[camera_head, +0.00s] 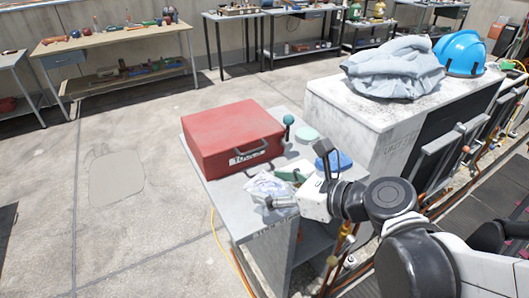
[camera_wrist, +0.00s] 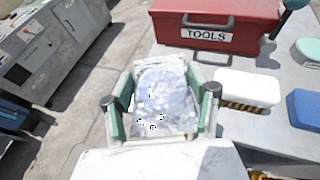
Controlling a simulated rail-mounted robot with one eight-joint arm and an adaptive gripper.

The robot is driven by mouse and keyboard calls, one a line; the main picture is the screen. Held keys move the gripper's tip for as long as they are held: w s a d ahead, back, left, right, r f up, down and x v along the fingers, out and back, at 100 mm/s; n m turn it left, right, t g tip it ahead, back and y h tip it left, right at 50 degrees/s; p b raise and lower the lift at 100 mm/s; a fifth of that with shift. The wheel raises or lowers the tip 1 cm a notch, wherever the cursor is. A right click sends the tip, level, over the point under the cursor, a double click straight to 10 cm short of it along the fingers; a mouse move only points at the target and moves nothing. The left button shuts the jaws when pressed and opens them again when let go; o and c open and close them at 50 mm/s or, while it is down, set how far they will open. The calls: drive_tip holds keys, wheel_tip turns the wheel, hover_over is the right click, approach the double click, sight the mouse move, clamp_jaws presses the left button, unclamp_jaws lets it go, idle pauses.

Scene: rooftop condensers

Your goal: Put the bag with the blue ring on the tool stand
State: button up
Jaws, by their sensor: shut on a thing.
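A clear plastic bag (camera_head: 268,186) is held in my gripper (camera_head: 280,198). In the wrist view the bag (camera_wrist: 158,82) lies between the green-sided fingers of my gripper (camera_wrist: 162,108). A pale bluish round shape and dark printed marks show on the bag; a ring is not clearly distinguishable. The grey tool stand (camera_head: 232,205) has faint lettering on its front edge. The bag is over or on the stand's front part, in front of the red toolbox; I cannot tell whether it touches the top.
The red toolbox (camera_head: 235,138) fills the stand's back left. A teal-knobbed tool (camera_head: 288,121), a pale green disc (camera_head: 307,134) and a blue block (camera_head: 340,161) occupy its right side. A white block (camera_wrist: 247,88) lies right of the bag. A condenser (camera_head: 335,115) stands beside it.

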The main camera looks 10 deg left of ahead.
drive_tip(key=b, duration=0.2)
hover_over(252, 202)
wheel_tip(252, 202, down, 4)
drive_tip(key=shift+f, duration=0.15)
drive_tip(key=shift+f+b, duration=0.85)
drive_tip(key=shift+f, duration=1.15)
drive_tip(key=shift+f, duration=0.1)
drive_tip(key=shift+f, duration=0.1)
drive_tip(key=o, duration=1.1)
drive_tip(key=shift+o, duration=0.2)
